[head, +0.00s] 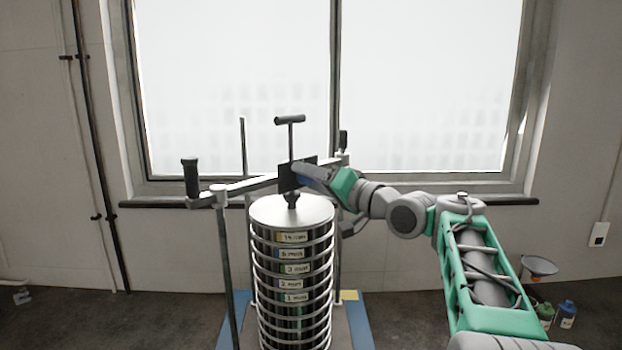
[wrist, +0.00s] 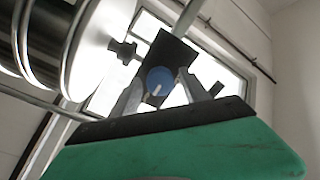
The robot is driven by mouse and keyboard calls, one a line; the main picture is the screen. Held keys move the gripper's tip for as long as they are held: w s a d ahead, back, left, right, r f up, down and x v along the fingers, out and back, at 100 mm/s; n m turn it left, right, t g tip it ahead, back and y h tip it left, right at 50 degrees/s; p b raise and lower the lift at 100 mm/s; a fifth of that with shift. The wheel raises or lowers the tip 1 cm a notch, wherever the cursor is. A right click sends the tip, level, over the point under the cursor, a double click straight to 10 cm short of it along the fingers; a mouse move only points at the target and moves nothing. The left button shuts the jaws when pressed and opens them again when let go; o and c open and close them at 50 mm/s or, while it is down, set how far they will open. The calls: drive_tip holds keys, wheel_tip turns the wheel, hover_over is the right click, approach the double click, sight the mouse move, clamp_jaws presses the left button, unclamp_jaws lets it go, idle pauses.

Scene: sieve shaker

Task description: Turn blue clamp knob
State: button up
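The blue clamp knob (wrist: 160,81) is round with a pale pointer mark. It sits on a dark plate (wrist: 172,52) on the clamp bar. In the wrist view my gripper (wrist: 162,76) has one finger on each side of the knob, apparently with small gaps, so it looks open around it. In the head view my gripper (head: 303,172) reaches the dark plate (head: 287,178) from the right and largely hides the knob. Whether the fingers touch the knob is not clear.
A stack of labelled sieves (head: 292,270) stands below the bar under a metal lid (head: 290,211). A black T-handle (head: 290,120) rises above the plate. A black-gripped lever (head: 191,177) is at the left. Bottles (head: 566,314) and a funnel (head: 538,266) stand at the lower right.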

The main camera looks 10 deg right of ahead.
drive_tip(key=shift+o, duration=0.2)
drive_tip(key=b+v, duration=0.2)
drive_tip(key=v, duration=0.6)
drive_tip(key=shift+b, duration=0.4)
